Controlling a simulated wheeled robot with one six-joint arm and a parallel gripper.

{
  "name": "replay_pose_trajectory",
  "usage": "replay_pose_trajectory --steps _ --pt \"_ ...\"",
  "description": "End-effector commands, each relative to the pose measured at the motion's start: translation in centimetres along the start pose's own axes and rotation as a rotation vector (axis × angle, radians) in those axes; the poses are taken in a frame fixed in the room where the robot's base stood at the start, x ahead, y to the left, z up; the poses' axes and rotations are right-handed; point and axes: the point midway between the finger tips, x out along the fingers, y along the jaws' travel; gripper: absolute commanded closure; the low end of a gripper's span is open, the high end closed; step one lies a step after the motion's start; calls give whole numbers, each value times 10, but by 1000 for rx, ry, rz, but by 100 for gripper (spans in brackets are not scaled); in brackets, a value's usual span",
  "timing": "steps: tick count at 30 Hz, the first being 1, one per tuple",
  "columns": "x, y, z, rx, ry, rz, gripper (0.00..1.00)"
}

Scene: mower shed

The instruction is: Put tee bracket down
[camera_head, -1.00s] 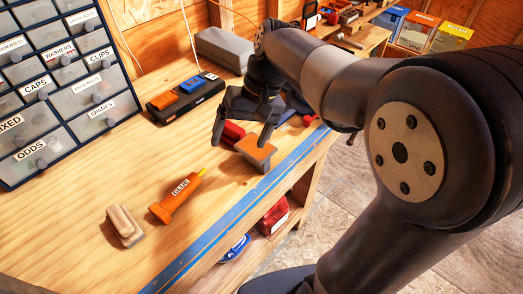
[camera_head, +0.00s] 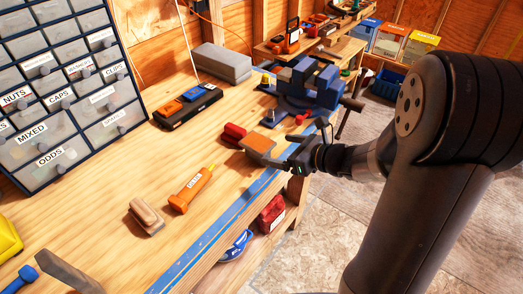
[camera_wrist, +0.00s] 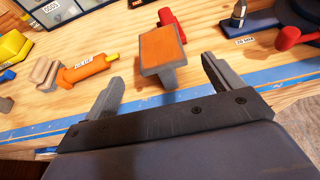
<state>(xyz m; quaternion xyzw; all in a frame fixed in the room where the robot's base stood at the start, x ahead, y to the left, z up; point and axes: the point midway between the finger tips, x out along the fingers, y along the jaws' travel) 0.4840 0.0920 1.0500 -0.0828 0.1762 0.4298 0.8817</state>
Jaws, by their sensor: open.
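The tee bracket (camera_head: 258,142), with an orange top plate and a grey stem under it, is on the wooden bench just inside the blue edge strip. In the wrist view the bracket (camera_wrist: 162,50) shows plate up, with the stem below it. My gripper (camera_head: 277,159) is low at the bench edge, on the near right side of the bracket. In the wrist view my gripper (camera_wrist: 162,75) has its fingers spread wide, with nothing held. The bracket lies beyond and between the fingertips; I see no finger touching it. The foot of the stem is partly hidden.
A red object (camera_head: 233,133) lies close behind the bracket. A blue vise (camera_head: 308,88) stands beyond it. An orange glue tube (camera_head: 191,188) and a wooden block (camera_head: 146,217) lie to the left. Drawers (camera_head: 60,90) stand at the back left. Bare bench lies between them.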

Motion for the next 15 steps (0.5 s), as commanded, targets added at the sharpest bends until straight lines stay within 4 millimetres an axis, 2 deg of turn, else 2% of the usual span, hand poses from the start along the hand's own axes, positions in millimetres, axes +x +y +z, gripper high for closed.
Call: replay_pose_trajectory --steps 6,15 --pt "34 1 1 -5 1 6 13" --pt "55 0 2 -6 2 7 13"
